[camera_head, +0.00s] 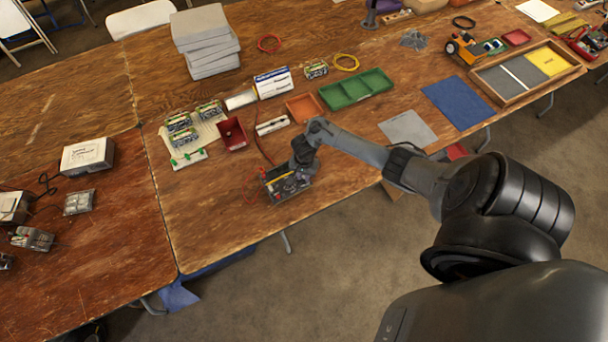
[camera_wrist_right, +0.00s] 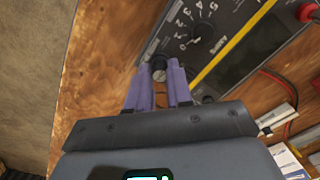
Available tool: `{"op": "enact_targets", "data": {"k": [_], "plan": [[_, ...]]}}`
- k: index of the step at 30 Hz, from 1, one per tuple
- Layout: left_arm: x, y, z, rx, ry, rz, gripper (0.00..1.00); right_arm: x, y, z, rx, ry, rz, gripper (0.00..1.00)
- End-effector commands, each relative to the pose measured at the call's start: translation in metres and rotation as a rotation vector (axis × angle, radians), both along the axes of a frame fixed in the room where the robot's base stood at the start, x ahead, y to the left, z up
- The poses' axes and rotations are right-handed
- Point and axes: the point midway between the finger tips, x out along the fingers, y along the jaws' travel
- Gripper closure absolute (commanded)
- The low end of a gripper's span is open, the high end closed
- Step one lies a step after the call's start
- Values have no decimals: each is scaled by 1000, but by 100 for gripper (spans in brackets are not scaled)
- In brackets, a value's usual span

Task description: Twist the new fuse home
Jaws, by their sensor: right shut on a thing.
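The charger (camera_head: 271,178) is a dark box with a yellow stripe, near the front edge of the table. The right wrist view shows its face (camera_wrist_right: 235,22) with a numbered dial and a yellow band marked AMPS. My right gripper (camera_wrist_right: 160,69) has its purple fingers on either side of a small dark round cap, the fuse (camera_wrist_right: 158,75), at the charger's edge. The fingers are shut on it and hide its sides. Whether the fuse is fully seated cannot be told. In the head view, my right gripper (camera_head: 299,176) is over the charger. My left gripper is out of view.
A dark red bin (camera_head: 232,136), an orange tray (camera_head: 303,108) and a green tray (camera_head: 356,89) stand behind the charger. A red knob (camera_wrist_right: 309,12) and red lead are close to it. Bare wood lies left of the charger.

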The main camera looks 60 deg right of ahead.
Motion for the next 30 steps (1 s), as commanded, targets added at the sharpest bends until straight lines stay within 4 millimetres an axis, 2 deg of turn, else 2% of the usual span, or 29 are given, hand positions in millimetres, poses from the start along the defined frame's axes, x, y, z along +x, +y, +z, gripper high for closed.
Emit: {"op": "enact_targets", "data": {"k": [19,30], "plan": [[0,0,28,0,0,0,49,0,0,2,1,1,-166,97],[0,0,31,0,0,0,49,0,0,0,0,1,-201,97]]}}
